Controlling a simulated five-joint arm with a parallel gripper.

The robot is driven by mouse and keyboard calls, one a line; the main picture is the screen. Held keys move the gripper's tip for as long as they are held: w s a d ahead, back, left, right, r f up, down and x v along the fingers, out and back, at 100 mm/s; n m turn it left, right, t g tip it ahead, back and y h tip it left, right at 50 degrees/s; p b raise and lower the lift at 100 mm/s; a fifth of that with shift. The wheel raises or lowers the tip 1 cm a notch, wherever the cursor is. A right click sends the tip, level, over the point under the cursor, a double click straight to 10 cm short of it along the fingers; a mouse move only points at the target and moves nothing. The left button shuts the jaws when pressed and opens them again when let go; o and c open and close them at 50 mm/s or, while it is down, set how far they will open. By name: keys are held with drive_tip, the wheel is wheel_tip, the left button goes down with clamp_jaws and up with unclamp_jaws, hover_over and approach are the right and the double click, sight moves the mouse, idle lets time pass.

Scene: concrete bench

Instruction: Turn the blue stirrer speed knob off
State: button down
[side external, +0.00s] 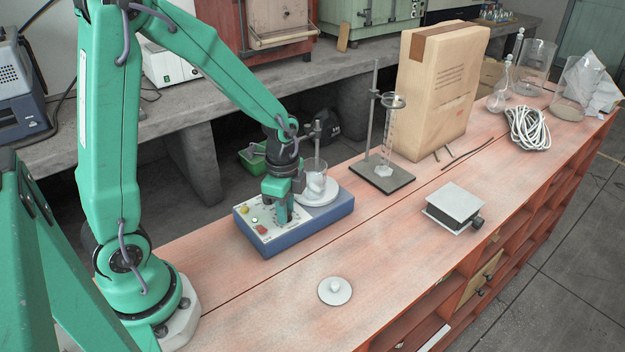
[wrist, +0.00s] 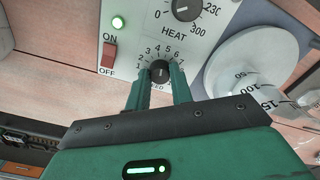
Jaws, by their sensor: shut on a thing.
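The blue stirrer (side external: 300,228) stands on the wooden bench top, with its pale control panel (side external: 243,222) facing front left. My gripper (side external: 282,218) points down over this panel and hides the knob in the side view. In the wrist view, the dark speed knob (wrist: 160,72) sits inside a dial numbered around its rim. The two green fingers of my gripper (wrist: 160,82) are shut on it, one on each side. Its exact pointer setting is too small to read surely.
A beaker (side external: 315,175) stands on the stirrer's white plate (side external: 322,196).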

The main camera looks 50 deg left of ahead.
drive_tip(key=n, duration=2.2)
drive_tip(key=shift+n, duration=0.3)
drive_tip(key=c, duration=1.2)
unclamp_jaws()
drive_tip(key=shift+c, duration=0.2)
drive_tip(key=shift+r, duration=0.15)
